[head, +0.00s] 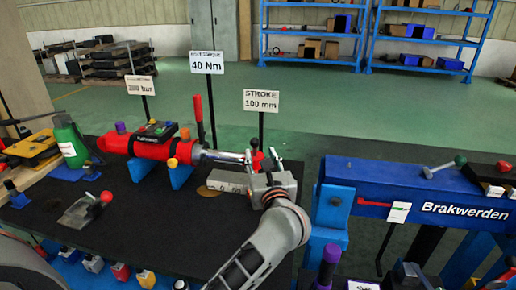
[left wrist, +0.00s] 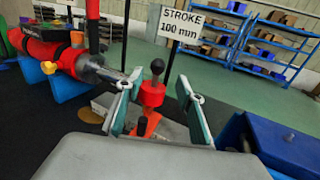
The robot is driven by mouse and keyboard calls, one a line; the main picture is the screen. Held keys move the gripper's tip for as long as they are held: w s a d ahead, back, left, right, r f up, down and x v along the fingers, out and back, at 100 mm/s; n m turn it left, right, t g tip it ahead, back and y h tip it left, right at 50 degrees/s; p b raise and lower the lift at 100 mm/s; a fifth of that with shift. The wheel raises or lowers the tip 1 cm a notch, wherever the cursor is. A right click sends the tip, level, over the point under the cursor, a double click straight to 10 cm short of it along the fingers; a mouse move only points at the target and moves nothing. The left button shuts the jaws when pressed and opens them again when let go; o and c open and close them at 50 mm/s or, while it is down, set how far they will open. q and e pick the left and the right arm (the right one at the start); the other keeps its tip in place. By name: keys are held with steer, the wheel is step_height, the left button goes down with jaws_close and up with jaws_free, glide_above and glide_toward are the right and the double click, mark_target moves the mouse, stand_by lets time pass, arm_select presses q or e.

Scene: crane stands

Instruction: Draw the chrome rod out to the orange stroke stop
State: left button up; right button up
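The chrome rod (head: 222,156) sticks out to the right from the red cylinder (head: 152,148), and it also shows in the left wrist view (left wrist: 110,74). At its outer end is a red end piece (left wrist: 152,95) with a black knob on top. An orange piece (left wrist: 148,123), likely the stroke stop, shows low behind it between my fingers. My left gripper (left wrist: 156,84) is open, with one finger on each side of the red piece; contact is not clear. In the head view my left gripper (head: 262,166) partly hides the rod end. My right gripper is not in view.
A "STROKE 100 mm" sign (head: 262,101) stands behind the rod end. A blue beam marked "Brakwerden" (head: 400,200) stands at the right, beyond a gap. A green bottle (head: 70,142) and a grey block with a red knob (head: 85,209) are at the left of the dark bench top.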

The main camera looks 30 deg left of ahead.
arm_select(q)
steer(key=v, duration=0.3)
steer(key=shift+s+d, duration=0.1)
steer(key=shift+s, duration=0.15)
stand_by(0.4)
